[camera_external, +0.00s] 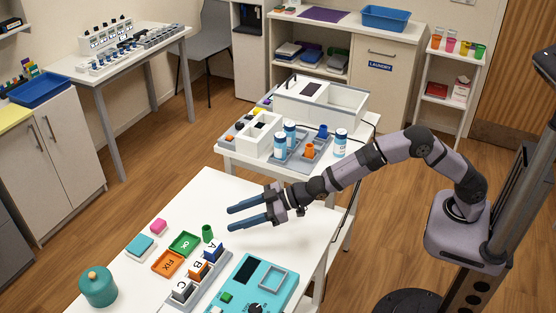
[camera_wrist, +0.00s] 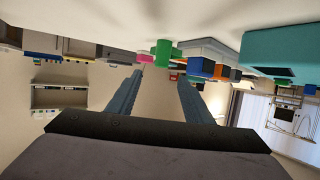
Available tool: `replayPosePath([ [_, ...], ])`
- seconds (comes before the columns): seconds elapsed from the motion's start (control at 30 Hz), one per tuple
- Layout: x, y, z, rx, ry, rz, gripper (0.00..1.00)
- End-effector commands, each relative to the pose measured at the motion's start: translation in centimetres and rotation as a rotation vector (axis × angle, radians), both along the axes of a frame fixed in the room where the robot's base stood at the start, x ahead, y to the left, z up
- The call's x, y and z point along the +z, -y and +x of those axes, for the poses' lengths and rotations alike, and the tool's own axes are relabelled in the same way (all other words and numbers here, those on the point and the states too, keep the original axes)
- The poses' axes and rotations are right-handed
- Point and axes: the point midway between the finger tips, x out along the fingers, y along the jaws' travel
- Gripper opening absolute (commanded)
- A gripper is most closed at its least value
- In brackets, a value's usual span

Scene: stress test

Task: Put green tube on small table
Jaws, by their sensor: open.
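The green tube (camera_external: 208,233) stands upright on the near white table (camera_external: 290,215), beside the green OK tray (camera_external: 185,244). My gripper (camera_external: 229,218) is open and empty above that table, its two blue fingers pointing left, to the right of the tube and apart from it. In the wrist view, which looks upside down, the tube (camera_wrist: 162,52) shows beyond the fingertips, roughly between them. A second white table (camera_external: 235,160) stands behind; I cannot tell which of the two is the small table.
Lettered blocks A, B and C (camera_external: 198,268) stand in a grey rack near the tube. Bottles (camera_external: 341,142) and a white box (camera_external: 345,104) crowd the rear table.

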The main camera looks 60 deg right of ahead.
Motion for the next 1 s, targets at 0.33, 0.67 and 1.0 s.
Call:
replayPosePath([
  [0.33, -1.4, -0.4, 0.5, 0.003, 0.009, 0.001, 0.46],
  [0.67, -1.9, -1.2, 1.7, 0.003, 0.010, 0.000, 0.46],
  [1.0, -2.2, -1.8, 2.4, 0.004, 0.011, 0.000, 0.46],
])
